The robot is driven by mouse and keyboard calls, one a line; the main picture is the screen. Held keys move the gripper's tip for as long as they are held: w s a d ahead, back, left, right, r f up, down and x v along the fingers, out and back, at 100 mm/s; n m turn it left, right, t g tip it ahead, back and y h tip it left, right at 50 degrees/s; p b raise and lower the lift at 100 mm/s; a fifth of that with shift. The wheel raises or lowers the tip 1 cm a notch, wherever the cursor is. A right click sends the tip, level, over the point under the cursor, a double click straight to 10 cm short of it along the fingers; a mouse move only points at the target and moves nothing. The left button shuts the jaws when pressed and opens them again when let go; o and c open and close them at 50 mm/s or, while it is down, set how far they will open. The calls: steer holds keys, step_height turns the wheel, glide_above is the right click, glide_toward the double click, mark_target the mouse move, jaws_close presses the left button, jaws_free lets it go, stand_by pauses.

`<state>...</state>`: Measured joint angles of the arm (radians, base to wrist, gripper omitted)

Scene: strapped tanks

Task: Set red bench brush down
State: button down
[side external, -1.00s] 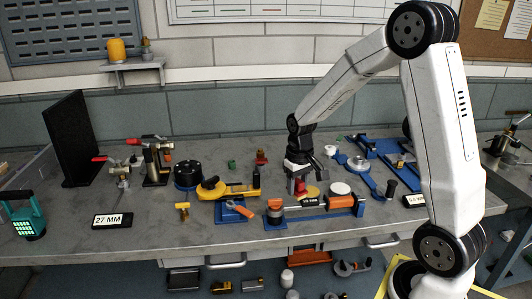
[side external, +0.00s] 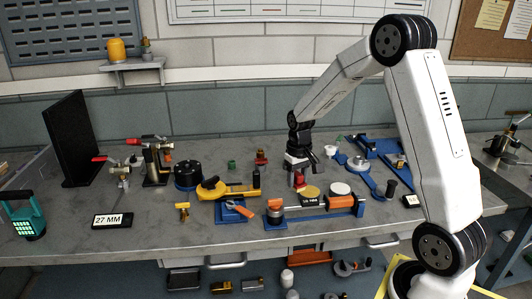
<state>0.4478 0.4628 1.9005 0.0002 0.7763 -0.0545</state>
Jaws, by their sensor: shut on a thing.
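My gripper (side external: 299,169) points down over the middle of the bench (side external: 170,225). It is shut on the red bench brush (side external: 299,180), which shows as a small red block below the jaws. The upper part of the brush is hidden by the fingers. The brush is just behind a yellow disc (side external: 311,192) in the picture. Whether its underside touches the bench is too small to tell.
An orange and silver cylinder on a blue base (side external: 315,206) lies in front. A yellow tool (side external: 230,191) and a black round part (side external: 187,176) stand to the left. A white disc (side external: 340,188) and blue fixtures (side external: 366,171) are to the right.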

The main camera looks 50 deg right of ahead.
steer(key=shift+w+d+f, duration=0.5)
steer(key=shift+w+f, duration=0.7)
steer(key=shift+w, duration=0.2)
steer(key=shift+w+d+f, duration=0.55)
steer(key=shift+w+f, duration=0.7)
steer(key=shift+w, duration=0.15)
steer(key=shift+w+d+f, duration=0.5)
steer(key=shift+w+f, duration=0.7)
steer(key=shift+w, duration=0.2)
steer(key=shift+f, duration=0.1)
steer(key=shift+w+f, duration=0.2)
steer(key=shift+d+f, duration=0.1)
steer(key=shift+f, duration=1.45)
steer(key=shift+f, duration=0.1)
steer(key=shift+c, duration=0.9)
jaws_free()
